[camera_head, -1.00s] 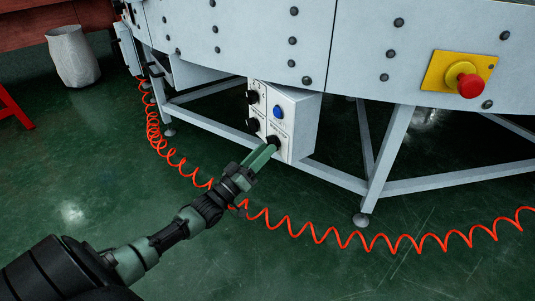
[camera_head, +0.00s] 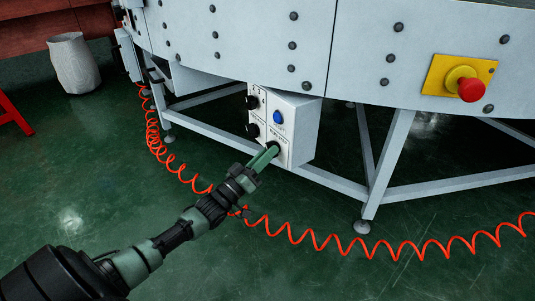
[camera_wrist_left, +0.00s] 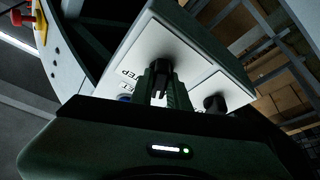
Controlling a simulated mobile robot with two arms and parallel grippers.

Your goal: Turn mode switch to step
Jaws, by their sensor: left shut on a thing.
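The grey control box (camera_head: 304,135) hangs under the conveyor, with a pale front panel. Its lower right black knob (camera_wrist_left: 160,74) sits between my left gripper's fingers in the left wrist view, beside a label reading "STEP" (camera_wrist_left: 130,66). My left gripper (camera_head: 270,152) is shut on this knob, and its fingers hide part of it. The knob's exact pointing direction is hard to read. My right gripper is not in view.
A blue button (camera_head: 278,117) is above the gripped knob, and two black knobs (camera_head: 252,102) (camera_head: 252,130) are to the left. A red emergency button (camera_head: 471,90) is far right. A coiled orange hose (camera_head: 300,233) crosses the green floor.

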